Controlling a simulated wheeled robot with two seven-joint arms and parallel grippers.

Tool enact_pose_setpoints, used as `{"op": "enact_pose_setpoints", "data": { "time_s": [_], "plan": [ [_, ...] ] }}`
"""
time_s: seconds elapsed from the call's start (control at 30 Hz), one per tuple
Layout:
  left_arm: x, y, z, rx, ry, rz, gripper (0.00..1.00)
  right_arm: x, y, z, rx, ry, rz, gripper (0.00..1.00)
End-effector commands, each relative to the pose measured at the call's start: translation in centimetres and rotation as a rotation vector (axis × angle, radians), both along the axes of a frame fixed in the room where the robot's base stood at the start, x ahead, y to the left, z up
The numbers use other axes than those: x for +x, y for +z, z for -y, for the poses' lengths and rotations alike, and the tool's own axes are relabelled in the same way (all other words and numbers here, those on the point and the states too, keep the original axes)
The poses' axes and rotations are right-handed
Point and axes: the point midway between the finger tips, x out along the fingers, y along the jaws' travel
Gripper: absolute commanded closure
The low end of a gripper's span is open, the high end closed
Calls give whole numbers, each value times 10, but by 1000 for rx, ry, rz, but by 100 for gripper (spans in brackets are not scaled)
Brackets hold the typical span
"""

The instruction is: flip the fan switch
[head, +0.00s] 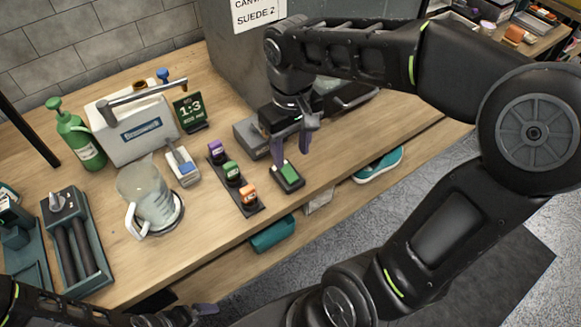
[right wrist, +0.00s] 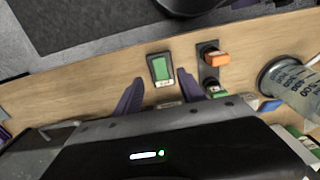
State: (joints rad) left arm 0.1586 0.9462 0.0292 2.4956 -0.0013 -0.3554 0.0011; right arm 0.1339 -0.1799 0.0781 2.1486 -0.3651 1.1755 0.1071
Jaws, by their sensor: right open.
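The switch (head: 287,177) is a dark box with a green rocker, lying on the wooden bench near its front edge. My right gripper (head: 291,158) is open above and just behind the switch, with its purple fingers pointing down. In the right wrist view the switch (right wrist: 160,69) shows beyond and between the two spread fingers of the right gripper (right wrist: 172,95). The gripper looks apart from it. My left gripper (head: 190,314) is low at the bottom edge of the head view, away from the switch, and its jaws are unclear.
A large grey cabinet (head: 235,65) stands behind.

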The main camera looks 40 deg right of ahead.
Motion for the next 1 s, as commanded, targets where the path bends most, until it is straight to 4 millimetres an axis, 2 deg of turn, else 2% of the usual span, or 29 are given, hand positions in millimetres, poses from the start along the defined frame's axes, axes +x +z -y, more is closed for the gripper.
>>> {"op": "enact_pose_setpoints", "data": {
  "time_s": [0.3, 0.47, 0.8, 1.0],
  "plan": [
    [0, 0, 0, 0, 0, 0, 0, -2, -47, 0, 1, 0, -6, 53],
    [0, 0, 0, 0, 0, 0, 0, -1, -65, 0, 0, 0, -4, 53],
    [0, 0, 0, 0, 0, 0, 0, 0, -70, 0, 0, 0, -1, 53],
    [0, 0, 0, 0, 0, 0, 0, 0, -70, 0, 0, 0, -1, 68]
  ]
}}
